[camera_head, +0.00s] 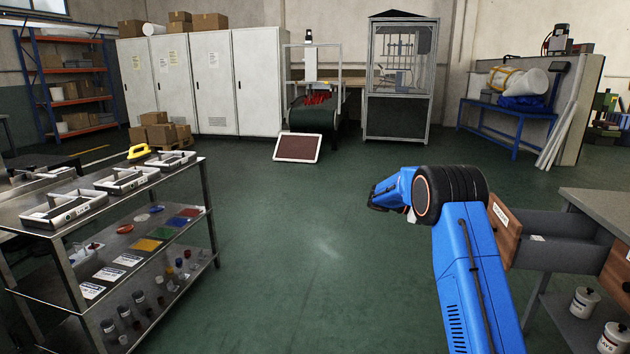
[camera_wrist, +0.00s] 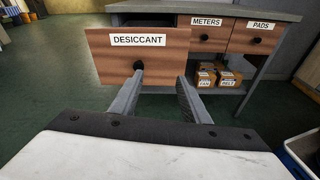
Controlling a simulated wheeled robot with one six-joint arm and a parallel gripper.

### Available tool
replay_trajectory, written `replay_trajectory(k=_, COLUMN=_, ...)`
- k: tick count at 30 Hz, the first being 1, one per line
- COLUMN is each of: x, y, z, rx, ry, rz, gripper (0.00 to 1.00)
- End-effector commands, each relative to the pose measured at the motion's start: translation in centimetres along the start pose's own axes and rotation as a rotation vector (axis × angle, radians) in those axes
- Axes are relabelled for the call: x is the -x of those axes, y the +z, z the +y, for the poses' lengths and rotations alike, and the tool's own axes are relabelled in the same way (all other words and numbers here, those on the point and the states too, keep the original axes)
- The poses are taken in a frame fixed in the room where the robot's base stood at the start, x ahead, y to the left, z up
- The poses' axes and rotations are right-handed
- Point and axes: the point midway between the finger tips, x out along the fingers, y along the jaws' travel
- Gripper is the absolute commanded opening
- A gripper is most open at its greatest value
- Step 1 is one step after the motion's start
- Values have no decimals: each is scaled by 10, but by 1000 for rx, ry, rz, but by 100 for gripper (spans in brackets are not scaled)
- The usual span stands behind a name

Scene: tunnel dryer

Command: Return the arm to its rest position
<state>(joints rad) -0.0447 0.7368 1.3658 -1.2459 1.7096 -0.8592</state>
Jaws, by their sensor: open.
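My blue arm reaches up from the lower right in the head view. The desiccant drawer (camera_wrist: 140,57), with a brown wooden front and a dark round knob (camera_wrist: 138,65), stands pulled out ahead of the fingers. The left fingertip appears close to the knob; I cannot tell whether they touch. In the head view the open grey drawer (camera_head: 560,243) shows to the right of my arm.
The meters drawer (camera_wrist: 206,36) and pads drawer (camera_wrist: 258,38) are shut. Small boxes (camera_wrist: 217,76) sit on the shelf below. A metal cart (camera_head: 205,185) with framed devices stands at left. A framed panel (camera_head: 298,148) leans further back. The green floor (camera_head: 310,250) between is clear.

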Motion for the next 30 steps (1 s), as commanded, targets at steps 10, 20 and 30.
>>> replay_trajectory(k=10, x=-2, y=65, z=-75, rx=-157, ry=-43, rz=220, gripper=42)
replay_trajectory(k=20, x=1, y=107, z=-157, rx=-319, ry=-102, rz=426, gripper=42)
replay_trajectory(k=30, x=8, y=135, z=-250, rx=-495, ry=-183, rz=635, gripper=42)
